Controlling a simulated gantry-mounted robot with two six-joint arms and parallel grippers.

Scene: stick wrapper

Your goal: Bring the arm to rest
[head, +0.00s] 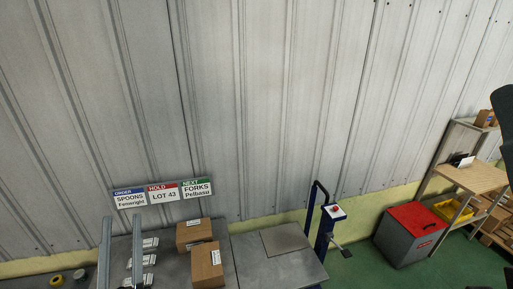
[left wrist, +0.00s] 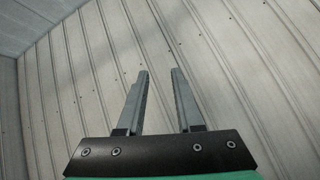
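My left gripper (head: 122,220) stands upright at the lower left of the head view, its two grey fingers apart with nothing between them. In the left wrist view the same gripper (left wrist: 160,75) is open and empty, pointing at the corrugated wall (left wrist: 240,60). Its fingers overlap the grey worktop (head: 180,265) in the head view. White labelled packets (head: 149,259) show between and beside the fingers; I cannot tell how far behind they are. My right gripper does not show.
Two cardboard boxes (head: 207,263) sit on the worktop. Signs (head: 163,193) hang above it. To the right stand a blue post with a red button (head: 335,210), a red-lidded grey bin (head: 408,235) and a wooden shelf (head: 470,177). Green floor (head: 360,268) lies between.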

